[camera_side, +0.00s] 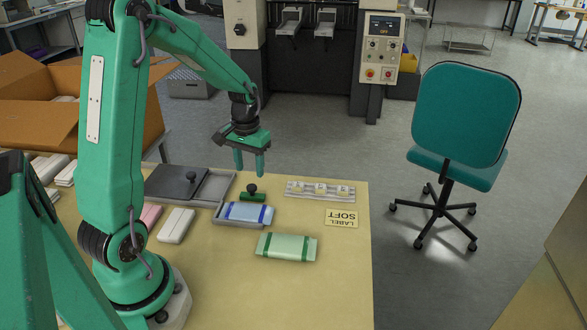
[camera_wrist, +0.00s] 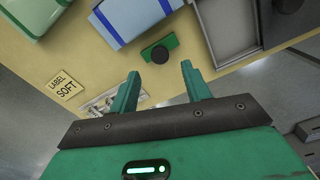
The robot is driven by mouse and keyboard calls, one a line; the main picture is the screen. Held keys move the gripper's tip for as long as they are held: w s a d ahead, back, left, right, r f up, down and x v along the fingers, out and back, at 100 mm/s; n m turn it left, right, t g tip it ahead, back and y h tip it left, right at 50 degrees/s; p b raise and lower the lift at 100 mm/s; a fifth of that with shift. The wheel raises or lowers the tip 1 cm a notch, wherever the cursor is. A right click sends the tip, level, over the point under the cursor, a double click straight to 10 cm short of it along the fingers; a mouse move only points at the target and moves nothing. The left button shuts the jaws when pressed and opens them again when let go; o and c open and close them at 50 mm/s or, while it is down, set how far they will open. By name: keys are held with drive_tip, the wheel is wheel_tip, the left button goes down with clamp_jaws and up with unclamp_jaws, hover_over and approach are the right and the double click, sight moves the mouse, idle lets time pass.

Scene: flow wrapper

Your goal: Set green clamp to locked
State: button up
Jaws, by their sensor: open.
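The green clamp (camera_side: 252,197) is a small green bar with a round black knob on top, at the back edge of the grey tray holding a blue-and-white pack. In the wrist view the clamp (camera_wrist: 170,42) lies just beyond my fingertips, near the blue pack. My gripper (camera_side: 250,170) points down above the clamp, apart from it. Its two green fingers also show in the wrist view (camera_wrist: 160,69), spread open with nothing between them. I cannot tell from its look whether the clamp is locked.
The blue-and-white pack (camera_side: 247,213) lies in its tray, with a green pack (camera_side: 287,247) in front. A grey box with a dark sliding lid (camera_side: 178,182) is to the left. The front table is clear.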

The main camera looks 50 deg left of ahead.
sight(251, 187)
drive_tip(key=shift+f, duration=2.75)
clamp_jaws()
